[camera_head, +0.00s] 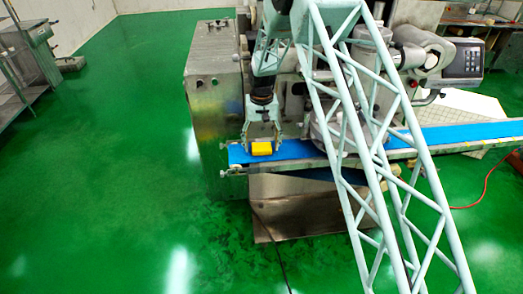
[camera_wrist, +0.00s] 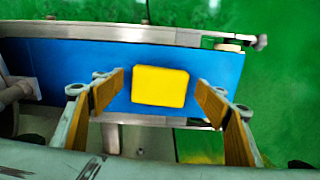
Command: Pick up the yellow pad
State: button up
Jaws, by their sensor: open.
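The yellow pad (camera_head: 262,149) lies on the blue conveyor belt (camera_head: 292,151) near the belt's left end. In the wrist view the pad (camera_wrist: 160,86) is a rounded yellow block between my two fingers, with a gap on each side. My gripper (camera_head: 262,141) is open and points down at the pad in the head view. In the wrist view my gripper (camera_wrist: 160,91) shows its fingers apart with tan inner pads. I cannot tell how far the fingertips are above the belt.
The steel encrusting machine (camera_head: 217,97) stands behind the belt. Metal rails (camera_wrist: 120,31) run along the belt's edges. A workbench (camera_head: 22,60) stands at the far left. The green floor (camera_head: 110,170) to the left is clear. A red cable (camera_head: 485,190) lies at the right.

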jog(key=shift+f, duration=0.35)
dwell(0.3)
jog(key=c, duration=0.8)
jog(key=shift+c, duration=0.2)
